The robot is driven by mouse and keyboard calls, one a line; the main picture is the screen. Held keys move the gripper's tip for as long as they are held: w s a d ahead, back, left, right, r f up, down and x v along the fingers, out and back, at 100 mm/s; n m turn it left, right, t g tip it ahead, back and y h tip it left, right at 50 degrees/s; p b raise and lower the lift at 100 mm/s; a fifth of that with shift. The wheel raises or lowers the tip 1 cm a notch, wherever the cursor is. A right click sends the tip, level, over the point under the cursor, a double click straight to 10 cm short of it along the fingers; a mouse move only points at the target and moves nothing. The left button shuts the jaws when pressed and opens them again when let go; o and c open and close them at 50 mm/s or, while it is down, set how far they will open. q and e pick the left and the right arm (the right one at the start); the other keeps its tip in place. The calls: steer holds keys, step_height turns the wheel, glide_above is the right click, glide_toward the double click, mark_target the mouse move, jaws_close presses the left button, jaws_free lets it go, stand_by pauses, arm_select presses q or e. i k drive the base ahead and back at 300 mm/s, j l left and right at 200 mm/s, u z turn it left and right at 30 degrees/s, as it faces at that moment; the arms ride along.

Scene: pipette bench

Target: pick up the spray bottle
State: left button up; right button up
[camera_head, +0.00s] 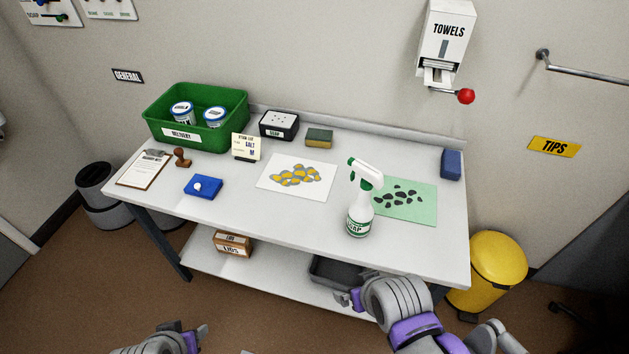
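The spray bottle (359,212) is white with a green collar and a green-and-white label. My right gripper (347,298) is below and in front of the table edge, apart from the bottle. My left gripper (197,337) is low at the bottom left, well away from the table top. The finger gaps of both grippers are too unclear to judge. Neither touches the bottle.
Beside the bottle lie a green sheet with dark spots (413,212) and a white sheet with yellow-grey shapes (273,183). A blue pad (204,191), a sponge (319,138) and a green bin (233,109) are farther off. A grey tray (327,271) sits on the lower shelf.

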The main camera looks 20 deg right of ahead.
mark_target(360, 212)
steer(key=z, duration=1.35)
